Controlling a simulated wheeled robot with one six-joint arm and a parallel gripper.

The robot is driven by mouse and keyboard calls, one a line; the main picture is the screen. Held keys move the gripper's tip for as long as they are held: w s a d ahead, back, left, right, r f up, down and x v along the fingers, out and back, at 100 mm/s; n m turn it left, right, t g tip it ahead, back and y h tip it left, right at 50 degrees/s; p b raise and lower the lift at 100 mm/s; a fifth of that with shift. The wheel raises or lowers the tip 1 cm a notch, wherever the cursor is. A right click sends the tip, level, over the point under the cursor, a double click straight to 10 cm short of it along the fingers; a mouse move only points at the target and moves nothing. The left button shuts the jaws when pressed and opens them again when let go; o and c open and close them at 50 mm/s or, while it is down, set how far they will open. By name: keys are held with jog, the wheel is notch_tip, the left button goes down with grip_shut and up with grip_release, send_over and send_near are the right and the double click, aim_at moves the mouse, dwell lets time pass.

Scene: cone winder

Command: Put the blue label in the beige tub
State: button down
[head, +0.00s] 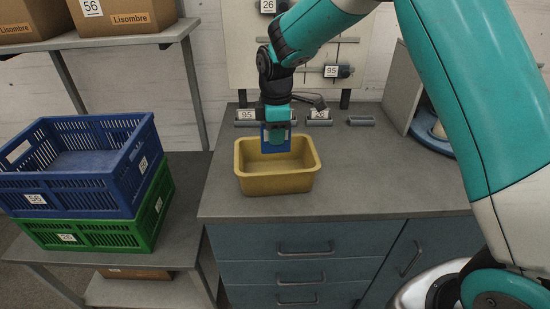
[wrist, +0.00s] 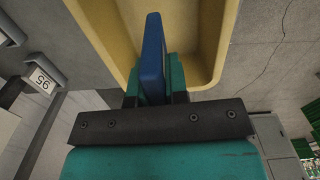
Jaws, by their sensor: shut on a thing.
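The blue label (head: 266,145) is held in my gripper (head: 276,143), which is shut on it. In the wrist view the label (wrist: 152,58) stands as a thin blue slab between the two fingers of my gripper (wrist: 155,88). The beige tub (head: 276,182) sits on the grey worktop near its front left. In the head view my gripper and the label are over the tub's opening. In the wrist view the tub (wrist: 212,84) lies beyond the fingers, with the label in front of its inside. The label's lower end is partly hidden by my gripper, and its exact height is hard to tell.
The grey worktop (head: 375,180) is clear to the right of the tub. Small numbered holders (head: 319,118) stand at the back. A blue crate (head: 70,195) on a green crate (head: 95,235) stands on a lower table at left. A grey panel (head: 402,88) stands at right.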

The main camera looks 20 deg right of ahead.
aim_at(276, 152)
notch_tip(276, 152, down, 8)
jog(key=shift+f+p, duration=0.1)
jog(key=shift+p, duration=0.35)
jog(key=c, duration=1.1)
grip_release()
jog(key=shift+f, duration=0.1)
notch_tip(276, 152, up, 12)
jog(key=shift+f+b, duration=0.1)
jog(key=shift+b, duration=0.9)
jog(key=s+a+r+m+y, duration=0.1)
jog(key=s+r+m, duration=0.1)
jog(key=s, duration=0.8)
jog(key=s+a+r+m+y, duration=0.1)
jog(key=s+a+r+m, duration=0.1)
jog(key=s, duration=0.9)
jog(key=s+a+r+m+y, duration=0.2)
jog(key=s+r+m, duration=0.2)
jog(key=s, duration=0.6)
jog(key=shift+s+r, duration=0.1)
jog(key=shift+s, duration=0.25)
